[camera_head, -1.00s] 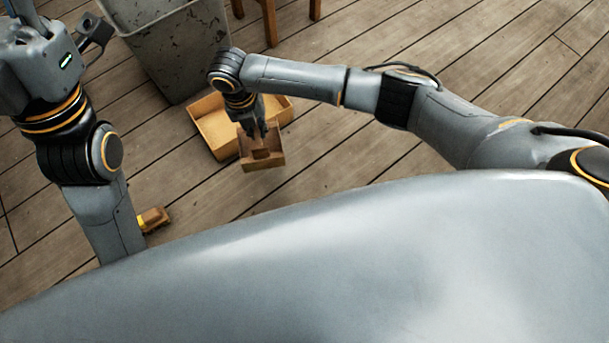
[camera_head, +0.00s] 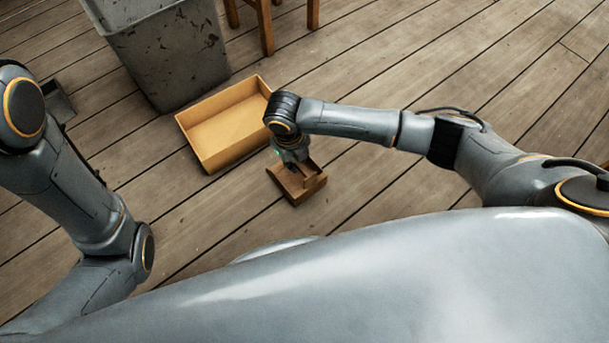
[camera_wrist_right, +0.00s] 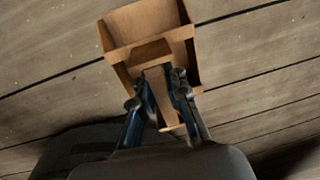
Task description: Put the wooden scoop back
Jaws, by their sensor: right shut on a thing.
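The wooden scoop (camera_head: 290,190) is a brown, box-shaped scoop with a block-like handle. My right gripper (camera_head: 298,168) is shut on it, just to the right of and in front of the wooden tray. In the right wrist view, the two fingers of the right gripper (camera_wrist_right: 158,90) close on the handle from both sides, and the open pan of the scoop (camera_wrist_right: 148,22) points away. Whether the scoop touches the floor is unclear. My left arm crosses the left edge of the head view; its gripper cannot be made out.
An empty, light wooden tray (camera_head: 228,128) lies on the plank floor. A grey, stained bin (camera_head: 165,55) stands behind it. Wooden furniture legs (camera_head: 265,28) show at the top. A dark grey object (camera_head: 58,100) is partly hidden by my left arm. The floor at right is clear.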

